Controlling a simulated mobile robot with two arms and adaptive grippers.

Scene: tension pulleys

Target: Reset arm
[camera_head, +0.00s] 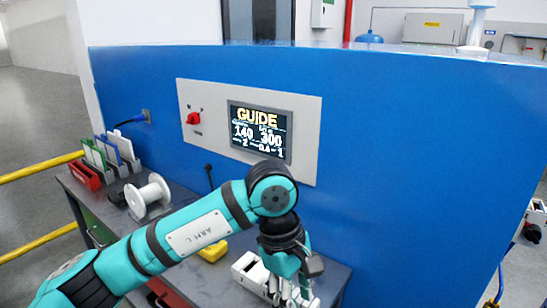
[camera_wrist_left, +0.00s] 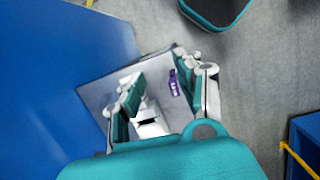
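My left arm, in teal, reaches across the head view, and its gripper (camera_head: 290,288) points down over the right end of the grey table (camera_head: 185,262). In the left wrist view its two fingers stand apart with a gap between them (camera_wrist_left: 158,95). A white box-like part (camera_head: 247,268) lies on the table beside and partly behind the gripper. The wrist view shows a white part (camera_wrist_left: 150,122) below the fingers; contact cannot be told. A small purple item (camera_wrist_left: 174,83) shows near the right finger. My right gripper is in neither view.
A blue wall (camera_head: 420,160) stands behind the table, with a panel bearing a red knob (camera_head: 193,118) and a "GUIDE" screen (camera_head: 260,130). A white spool (camera_head: 148,196), a red bin (camera_head: 85,175) and a yellow item (camera_head: 213,251) are on the table. Yellow rails (camera_head: 40,168) run at the left.

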